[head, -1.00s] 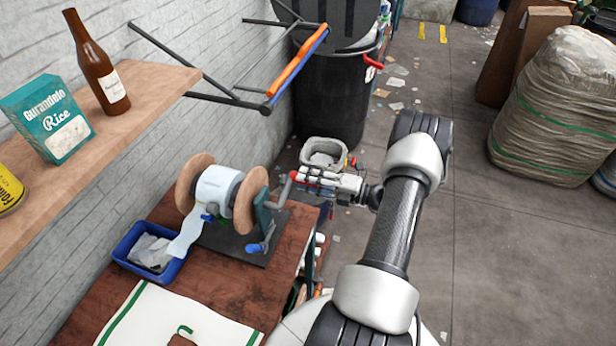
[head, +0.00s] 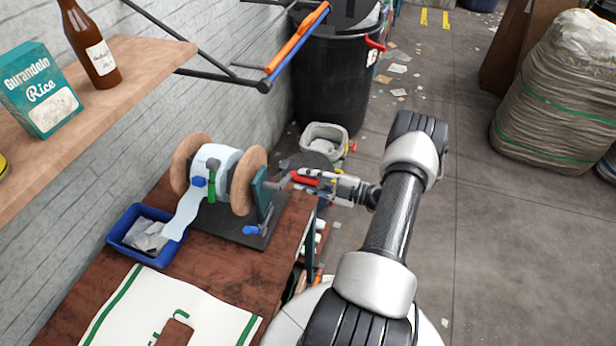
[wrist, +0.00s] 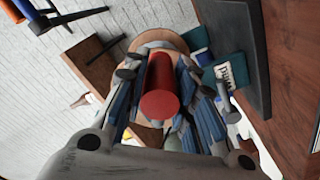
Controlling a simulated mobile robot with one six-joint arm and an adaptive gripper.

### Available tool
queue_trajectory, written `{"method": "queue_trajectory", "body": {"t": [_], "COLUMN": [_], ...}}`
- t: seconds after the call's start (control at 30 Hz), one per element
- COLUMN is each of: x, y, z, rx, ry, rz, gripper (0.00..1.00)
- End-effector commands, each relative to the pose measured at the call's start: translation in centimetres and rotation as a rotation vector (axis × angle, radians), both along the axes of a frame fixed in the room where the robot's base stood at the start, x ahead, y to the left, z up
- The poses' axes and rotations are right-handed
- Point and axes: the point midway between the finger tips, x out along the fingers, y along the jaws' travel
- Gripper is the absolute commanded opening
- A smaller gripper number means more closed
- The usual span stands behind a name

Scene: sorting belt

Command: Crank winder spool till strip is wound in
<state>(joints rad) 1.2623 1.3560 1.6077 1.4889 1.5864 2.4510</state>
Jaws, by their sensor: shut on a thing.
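The winder has a spool with two round wooden flanges (head: 247,181) and a teal side plate (head: 261,194), on a dark base (head: 222,222) on the table. A pale blue-white strip (head: 184,212) is wrapped on the spool. Its free length hangs down to a blue tray (head: 116,243) holding pale scraps. A green piece (head: 212,186) and a blue piece (head: 199,182) show against the wound strip. My gripper (head: 312,181) is shut on the red crank handle (head: 300,179), right of the winder. In the wrist view the red handle (wrist: 160,103) lies between the fingers.
A shelf (head: 130,72) with a rice box (head: 40,92) and a brown bottle (head: 90,45) juts out at left. A cloth (head: 150,310) with green stripes lies on the near table (head: 225,270).

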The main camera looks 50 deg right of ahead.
Motion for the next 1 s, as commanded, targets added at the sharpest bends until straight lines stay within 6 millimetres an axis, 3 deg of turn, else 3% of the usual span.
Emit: {"method": "queue_trajectory", "body": {"t": [0.6, 0.63, 0.87, 1.0], "x": [-0.1, -0.1, -0.3, -1.5], "y": [0.2, 0.3, 0.2, -0.5], "z": [-0.5, -0.5, -0.5, -0.5], "rx": [0.041, 0.041, 0.04, 0.039], "ry": [0.021, 0.021, 0.02, 0.02], "rz": [0.0, 0.0, 0.0, -0.005], "gripper": [0.0, 0.26, 0.41, 0.46]}}
